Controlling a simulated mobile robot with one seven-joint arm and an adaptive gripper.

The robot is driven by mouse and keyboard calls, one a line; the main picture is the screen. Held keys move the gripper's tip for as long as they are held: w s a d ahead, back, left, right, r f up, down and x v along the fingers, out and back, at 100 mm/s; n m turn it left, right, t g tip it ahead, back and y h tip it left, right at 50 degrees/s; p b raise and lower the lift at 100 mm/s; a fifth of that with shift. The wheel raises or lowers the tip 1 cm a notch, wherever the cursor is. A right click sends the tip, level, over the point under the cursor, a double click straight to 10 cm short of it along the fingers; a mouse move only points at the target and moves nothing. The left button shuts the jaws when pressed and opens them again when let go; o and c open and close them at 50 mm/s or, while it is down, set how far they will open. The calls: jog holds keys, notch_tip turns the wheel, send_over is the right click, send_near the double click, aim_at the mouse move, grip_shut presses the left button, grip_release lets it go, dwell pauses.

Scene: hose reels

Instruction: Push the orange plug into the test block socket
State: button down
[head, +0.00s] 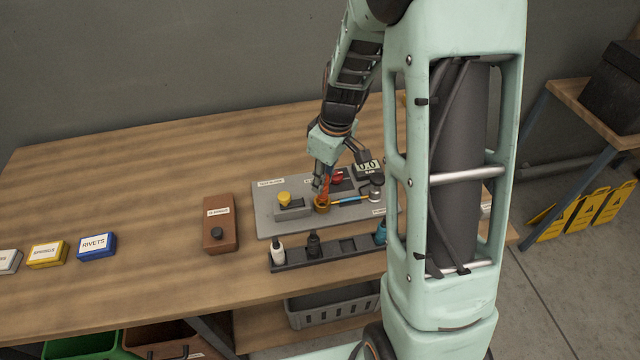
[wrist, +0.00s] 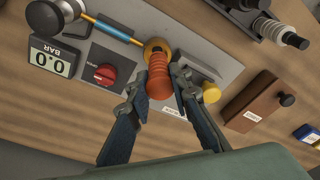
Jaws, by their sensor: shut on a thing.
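The orange plug (wrist: 158,80) has a ridged body and sits between the two fingers of my gripper (wrist: 162,84), which is shut on it. In the wrist view its far end overlaps the brass socket ring (wrist: 155,48). In the head view the plug (head: 326,187) stands nearly upright under my gripper (head: 322,182), right at the brass socket (head: 321,204). The socket is on the grey test panel (head: 262,222). The plug's tip and the socket opening are hidden, so I cannot tell how deep the plug sits.
A blue and yellow rod (head: 350,200) runs from the socket to a black-capped fitting (head: 376,186). Close by are a red knob (wrist: 105,73), a gauge reading 0.0 (wrist: 52,57) and a yellow knob (wrist: 211,93). A dark rack (head: 345,250) lies in front; a brown box (head: 220,228) stands left.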

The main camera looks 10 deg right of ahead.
jog(key=shift+w+a+f+b, duration=0.1)
jog(key=shift+f+b, duration=0.65)
jog(key=shift+f, duration=0.8)
jog(key=shift+f, duration=0.2)
jog(key=c, duration=1.8)
grip_release()
jog(key=shift+o, duration=0.2)
jog(key=shift+r, duration=0.1)
jog(key=shift+r, duration=0.5)
notch_tip(320, 180, up, 11)
jog(key=s+d, duration=0.1)
jog(key=shift+s+d+b, duration=0.15)
jog(key=shift+d+b, duration=0.05)
jog(key=shift+b, duration=0.1)
